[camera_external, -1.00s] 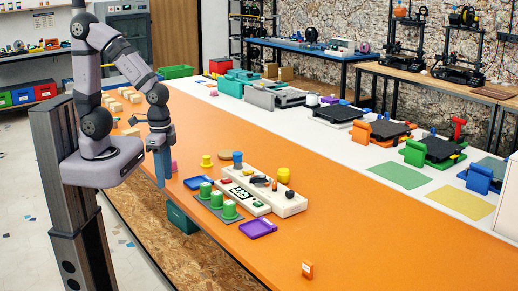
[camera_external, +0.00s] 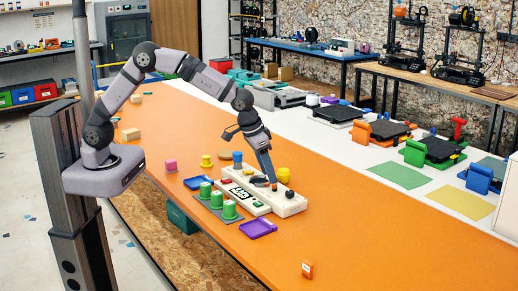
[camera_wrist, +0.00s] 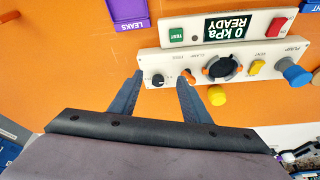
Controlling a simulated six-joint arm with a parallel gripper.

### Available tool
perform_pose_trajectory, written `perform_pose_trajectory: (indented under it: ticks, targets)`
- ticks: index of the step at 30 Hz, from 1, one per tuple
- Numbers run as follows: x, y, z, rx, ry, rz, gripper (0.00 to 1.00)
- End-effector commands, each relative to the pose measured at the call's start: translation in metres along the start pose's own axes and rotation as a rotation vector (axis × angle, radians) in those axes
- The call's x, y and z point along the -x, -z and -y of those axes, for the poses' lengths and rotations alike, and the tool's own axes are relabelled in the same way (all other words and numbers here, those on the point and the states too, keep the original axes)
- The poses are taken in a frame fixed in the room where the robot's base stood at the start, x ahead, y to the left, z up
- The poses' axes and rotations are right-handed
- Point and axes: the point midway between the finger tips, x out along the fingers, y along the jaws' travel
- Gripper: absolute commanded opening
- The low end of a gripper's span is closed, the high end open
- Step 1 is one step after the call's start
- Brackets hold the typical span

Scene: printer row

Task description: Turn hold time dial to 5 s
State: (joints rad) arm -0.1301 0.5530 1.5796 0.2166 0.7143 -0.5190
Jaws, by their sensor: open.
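The hold time dial appears to be the small black knob with a pale mark (camera_wrist: 158,80) at the left end of the white control panel (camera_wrist: 205,52) in the wrist view; its scale is too small to read. My gripper (camera_wrist: 160,76) is open, with one finger on each side of this knob. I cannot tell whether either finger touches it. The right finger is close to an orange clamp lever (camera_wrist: 188,74). In the external view my gripper (camera_external: 272,181) points down at the white panel (camera_external: 291,207), hiding part of it.
The panel also carries a round black fixture (camera_wrist: 222,67), a yellow vent button (camera_wrist: 257,67) and a blue pump knob (camera_wrist: 293,73). A display unit (camera_wrist: 190,34) reads "0 kPa READY". Several green cylinders (camera_external: 217,199), a purple tray (camera_external: 258,228) and a yellow cylinder (camera_external: 284,175) stand nearby.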

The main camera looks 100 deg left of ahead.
Motion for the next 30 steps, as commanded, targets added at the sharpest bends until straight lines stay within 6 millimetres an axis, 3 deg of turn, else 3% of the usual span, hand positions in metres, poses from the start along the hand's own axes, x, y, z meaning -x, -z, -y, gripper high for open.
perform_pose_trajectory:
  ticks: [3, 7, 17, 30]
  targets:
    - [-0.015, 0.024, 0.001, 0.048, 0.006, -0.032, 0.43]
    - [-0.021, 0.037, 0.001, 0.076, 0.008, -0.051, 0.43]
    - [-0.029, 0.04, 0.001, 0.083, 0.009, -0.055, 0.43]
    - [-0.078, 0.043, 0.002, 0.082, 0.009, -0.054, 0.43]
